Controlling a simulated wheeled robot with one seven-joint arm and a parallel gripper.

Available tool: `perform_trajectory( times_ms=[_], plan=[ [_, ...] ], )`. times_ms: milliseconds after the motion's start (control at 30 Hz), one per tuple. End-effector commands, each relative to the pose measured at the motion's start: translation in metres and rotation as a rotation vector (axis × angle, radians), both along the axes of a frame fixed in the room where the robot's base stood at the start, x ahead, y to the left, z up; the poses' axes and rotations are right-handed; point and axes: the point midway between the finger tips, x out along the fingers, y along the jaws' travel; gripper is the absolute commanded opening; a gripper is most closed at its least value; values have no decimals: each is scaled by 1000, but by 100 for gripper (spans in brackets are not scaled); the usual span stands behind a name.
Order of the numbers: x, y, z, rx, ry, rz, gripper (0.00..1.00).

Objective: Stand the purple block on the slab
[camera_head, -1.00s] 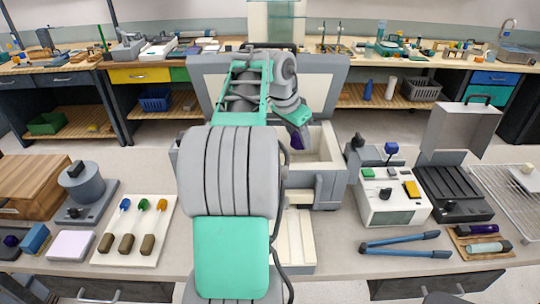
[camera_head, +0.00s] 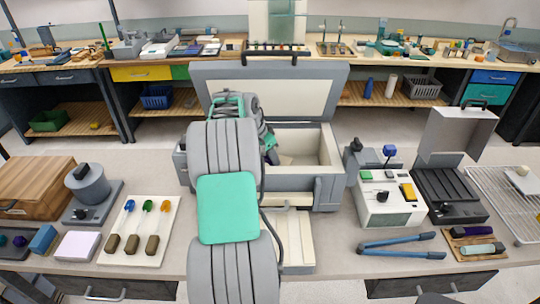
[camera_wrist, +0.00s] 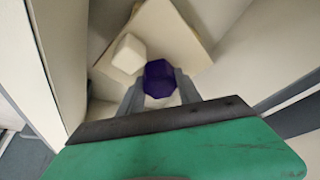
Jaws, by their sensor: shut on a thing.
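The purple block (camera_wrist: 158,72) shows from above in the wrist view as a dark, many-sided shape. My gripper (camera_wrist: 160,88) is shut on it, with one grey finger on each side. A pale beige slab (camera_wrist: 180,42) lies beyond the block, inside the box chamber. A cream cube (camera_wrist: 129,54) sits on the slab's left part, close to the block but apart from it. Whether the block touches the slab cannot be told.
The open-topped box (camera_head: 325,190) has pale inner walls close around my gripper. Its lid (camera_head: 285,98) stands open behind.

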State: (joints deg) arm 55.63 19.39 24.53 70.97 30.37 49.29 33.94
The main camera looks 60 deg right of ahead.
Motion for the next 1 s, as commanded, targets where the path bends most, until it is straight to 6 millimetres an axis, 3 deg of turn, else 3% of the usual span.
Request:
perform_trajectory(
  times_ms=[100, 133, 367, 733, 1000],
  plan=[
    [0, 0, -5, 0, 0, 0, 0],
    [0, 0, -3, 0, 0, 0, 43],
    [0, 0, -3, 0, 0, 0, 62],
    [2, 2, 8, -4, -1, 1, 62],
    [13, 25, 69, -3, -2, 2, 62]
  ],
)
